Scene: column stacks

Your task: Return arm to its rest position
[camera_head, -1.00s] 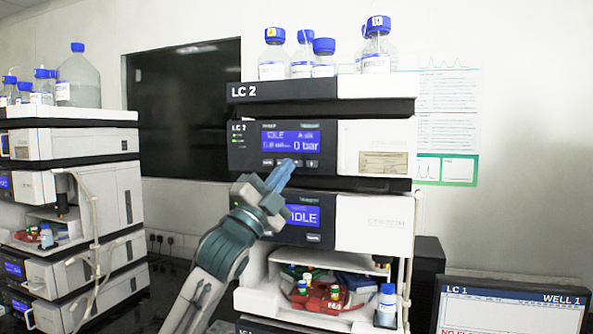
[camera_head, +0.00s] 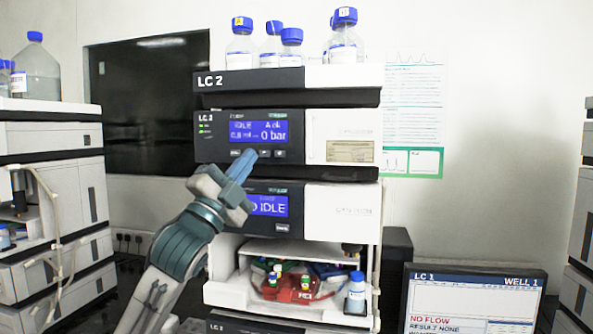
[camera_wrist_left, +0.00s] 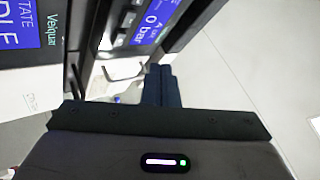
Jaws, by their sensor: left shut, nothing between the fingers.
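My left gripper (camera_head: 241,166) comes in from the lower left in the head view, its blue fingers shut and empty. Its tips are in front of the LC 2 stack's upper display module (camera_head: 213,140), close to the row of buttons under the screen. I cannot tell whether they touch it. In the left wrist view the shut gripper fingers (camera_wrist_left: 161,86) point toward the stack, whose screens show at the top left. The upper screen (camera_head: 258,131) reads 0 bar and the lower screen (camera_head: 268,205) reads IDLE. My right gripper is not in view.
Bottles with blue caps (camera_head: 291,48) stand on top of the stack. An open bay below holds a red vial tray (camera_head: 290,292) and a bottle (camera_head: 356,293). An LC 1 monitor (camera_head: 475,300) stands at the lower right. Another stack (camera_head: 50,145) is at the left.

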